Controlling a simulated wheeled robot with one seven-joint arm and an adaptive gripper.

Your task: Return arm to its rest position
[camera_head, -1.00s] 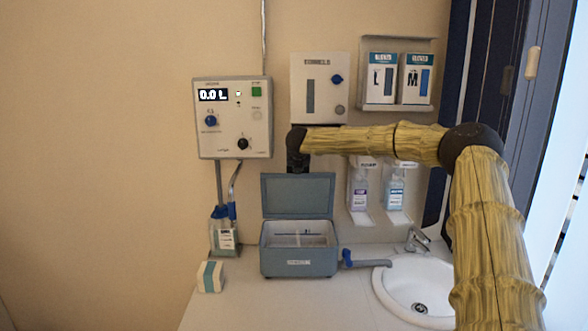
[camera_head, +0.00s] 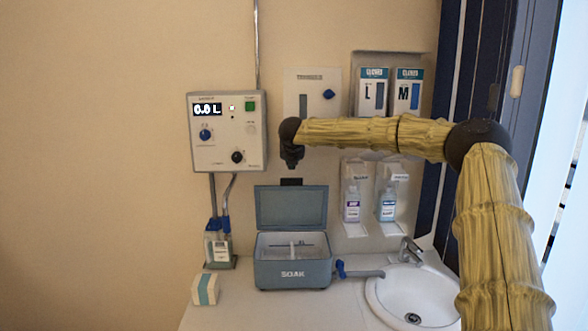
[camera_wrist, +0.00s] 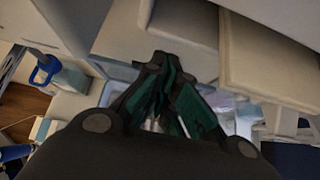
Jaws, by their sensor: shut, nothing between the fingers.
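My arm (camera_head: 375,132) is a yellow, bamboo-textured limb that reaches in from the right and bends at a dark elbow. My gripper (camera_head: 290,163) hangs at its far end, pointing down, above the open lid of a blue-grey box (camera_head: 292,275) marked "SOAK". It touches nothing that I can see. In the wrist view my gripper (camera_wrist: 165,68) has its dark green-padded fingers drawn together, with nothing held between them.
A control panel (camera_head: 228,150) hangs left of my gripper, and glove dispensers (camera_head: 389,85) hang at right. Soap bottles (camera_head: 352,205) are below my forearm. A sink (camera_head: 415,297) is right of the box. A bottle holder (camera_head: 220,248) and small carton (camera_head: 205,289) stand left.

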